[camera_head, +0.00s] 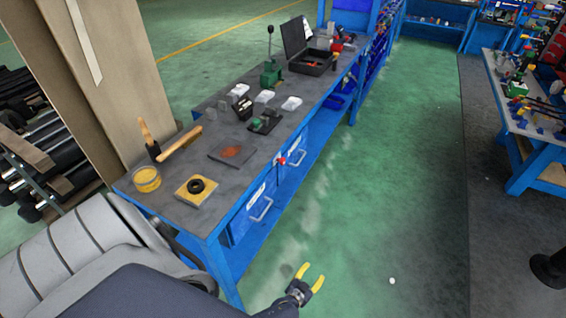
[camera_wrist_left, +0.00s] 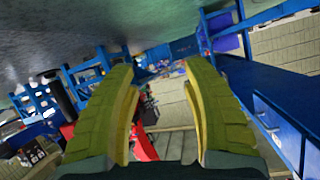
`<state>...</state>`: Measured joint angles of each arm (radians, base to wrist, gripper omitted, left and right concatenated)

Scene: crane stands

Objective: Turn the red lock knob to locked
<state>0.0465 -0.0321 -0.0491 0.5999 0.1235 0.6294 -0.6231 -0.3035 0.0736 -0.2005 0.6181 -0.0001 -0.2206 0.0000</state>
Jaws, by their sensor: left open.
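The red lock knob (camera_head: 281,160) is small and sits on the front edge of the blue workbench, beside the drawers. Its turn position is too small to read. My left gripper (camera_head: 309,277) has yellow fingers and is open and empty. In the head view it appears over the green floor in front of the bench, below the knob in the picture and apart from it. In the left wrist view the open fingers (camera_wrist_left: 160,85) frame a distant background, and I cannot make out the knob there. My right gripper is not in view.
The bench top (camera_head: 215,135) holds a yellow tub (camera_head: 147,179), a black ring on a yellow pad (camera_head: 196,187), a mallet (camera_head: 180,145), a green press (camera_head: 271,74) and an open black case (camera_head: 311,60). Drawer handles (camera_head: 262,210) project from the front. Green floor (camera_head: 350,190) beside it is clear.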

